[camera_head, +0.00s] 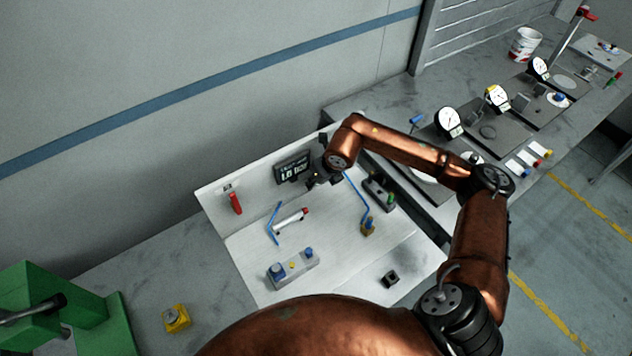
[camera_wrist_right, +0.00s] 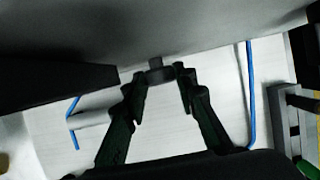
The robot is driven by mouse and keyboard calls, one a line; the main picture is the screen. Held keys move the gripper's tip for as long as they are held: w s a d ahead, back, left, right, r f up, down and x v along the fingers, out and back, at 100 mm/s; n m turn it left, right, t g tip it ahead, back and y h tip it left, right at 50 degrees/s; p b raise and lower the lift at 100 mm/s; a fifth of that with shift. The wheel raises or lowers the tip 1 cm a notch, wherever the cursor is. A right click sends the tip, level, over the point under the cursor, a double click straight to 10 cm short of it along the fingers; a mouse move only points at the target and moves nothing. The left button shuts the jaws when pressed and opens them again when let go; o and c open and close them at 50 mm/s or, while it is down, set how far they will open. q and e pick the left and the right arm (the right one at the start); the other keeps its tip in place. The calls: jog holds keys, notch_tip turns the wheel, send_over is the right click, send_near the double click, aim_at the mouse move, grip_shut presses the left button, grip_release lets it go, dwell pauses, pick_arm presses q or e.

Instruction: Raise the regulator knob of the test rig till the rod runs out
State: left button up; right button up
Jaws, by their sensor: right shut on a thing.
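The test rig is a white base plate (camera_head: 340,255) with an upright back panel (camera_head: 250,190). A dark display (camera_head: 293,168) on the panel shows light digits too small to read surely. My right gripper (camera_head: 318,179) is at the back panel, just right of the display. In the wrist view, the right gripper (camera_wrist_right: 163,82) has its fingers on both sides of the dark regulator knob (camera_wrist_right: 156,70) and is shut on it. The pale cylinder (camera_head: 289,222) with a red end lies on the plate; I cannot tell how far its rod is out. My left gripper is not in view.
Blue hoses (camera_head: 355,192) run across the plate, one close to my right gripper. A grey block with blue knobs (camera_head: 292,268) sits in front. A red lever (camera_head: 236,203) hangs at left. A green machine (camera_head: 70,315) stands lower left, dial gauges (camera_head: 448,121) upper right.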

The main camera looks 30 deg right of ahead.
jog(key=o, duration=1.2)
jog(key=shift+c, duration=0.2)
jog(key=v, duration=1.2)
dwell(0.3)
